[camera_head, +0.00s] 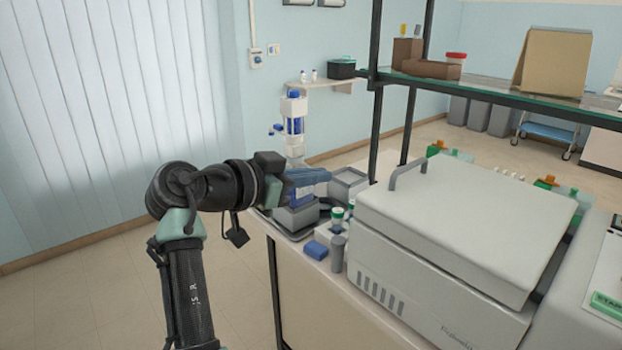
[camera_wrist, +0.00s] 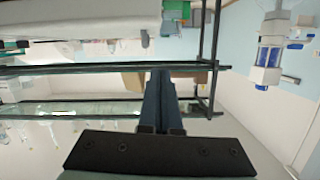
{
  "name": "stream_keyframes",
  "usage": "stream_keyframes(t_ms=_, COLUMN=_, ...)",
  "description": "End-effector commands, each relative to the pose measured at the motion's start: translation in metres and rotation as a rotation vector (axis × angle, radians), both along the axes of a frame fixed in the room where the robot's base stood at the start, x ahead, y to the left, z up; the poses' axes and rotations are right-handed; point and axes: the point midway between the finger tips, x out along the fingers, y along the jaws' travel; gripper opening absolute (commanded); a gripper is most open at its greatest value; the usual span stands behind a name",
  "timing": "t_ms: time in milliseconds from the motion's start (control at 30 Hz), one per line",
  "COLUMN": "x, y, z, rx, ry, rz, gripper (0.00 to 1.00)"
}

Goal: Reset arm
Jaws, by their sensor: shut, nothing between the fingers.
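My arm reaches in from the lower left in the head view. My gripper (camera_head: 326,174) is shut and empty, above the bench's left end, pointing right. In the wrist view the closed blue-grey fingers (camera_wrist: 160,76) stand together in the middle, with nothing between them. The wrist picture appears turned, with the shelf frame and the white machine seen upside down.
A large white lidded machine (camera_head: 440,240) stands right of my gripper. A bottle-topped dispenser (camera_head: 294,125) rises behind. A black-framed glass shelf (camera_head: 490,88) stands at the back right.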

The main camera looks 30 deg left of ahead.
Motion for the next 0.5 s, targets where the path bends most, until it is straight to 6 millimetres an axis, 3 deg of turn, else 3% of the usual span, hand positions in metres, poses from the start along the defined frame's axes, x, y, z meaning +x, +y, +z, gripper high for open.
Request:
stream_keyframes(t_ms=333, x=-0.006, y=-0.001, z=0.004, rx=0.002, ry=-0.001, rz=0.002, gripper=0.0)
stream_keyframes(t_ms=433, x=0.002, y=-0.016, z=0.017, rx=0.018, ry=-0.016, rz=0.035, gripper=0.0)
stream_keyframes(t_ms=500, x=0.011, y=-0.035, z=0.036, rx=0.035, ry=-0.047, rz=0.08, gripper=0.0)
